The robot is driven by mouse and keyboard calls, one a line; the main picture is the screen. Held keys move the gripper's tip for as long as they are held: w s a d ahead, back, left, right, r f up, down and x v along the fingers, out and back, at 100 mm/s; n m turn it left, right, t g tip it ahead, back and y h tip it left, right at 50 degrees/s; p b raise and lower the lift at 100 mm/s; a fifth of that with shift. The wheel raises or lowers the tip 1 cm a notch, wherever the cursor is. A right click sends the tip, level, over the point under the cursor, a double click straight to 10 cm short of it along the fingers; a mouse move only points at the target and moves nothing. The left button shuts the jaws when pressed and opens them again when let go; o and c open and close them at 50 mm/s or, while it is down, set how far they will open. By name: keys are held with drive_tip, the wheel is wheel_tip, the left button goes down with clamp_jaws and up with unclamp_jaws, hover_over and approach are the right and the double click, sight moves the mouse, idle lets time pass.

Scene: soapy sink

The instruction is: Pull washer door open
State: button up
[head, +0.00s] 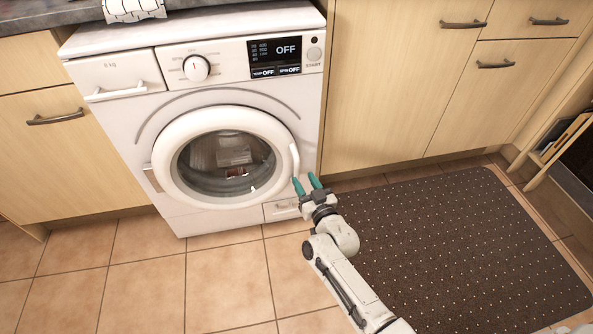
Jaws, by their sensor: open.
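The white washer (125,140) stands between wooden cabinets. Its round door (183,190) has a white ring and a dark glass centre, and looks shut. A pale curved handle (295,160) sits on the right side of the door ring. My gripper (306,180), with two green fingers, is open just below and right of that handle. The fingers point up, spread apart, with nothing seen between them. The left finger appears close to the handle's lower end; I cannot tell whether they touch.
A dark dotted mat (450,240) covers the floor at right. Wooden cabinets (385,90) with metal handles flank the washer. The tiled floor (150,285) before the washer is clear. A detergent drawer (112,90) and control knob (197,68) are above the door.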

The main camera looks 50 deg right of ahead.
sight(298, 170)
drive_tip(key=shift+b+x, duration=0.65)
drive_tip(key=shift+x, duration=2.55)
drive_tip(key=shift+c, duration=0.3)
clamp_jaws()
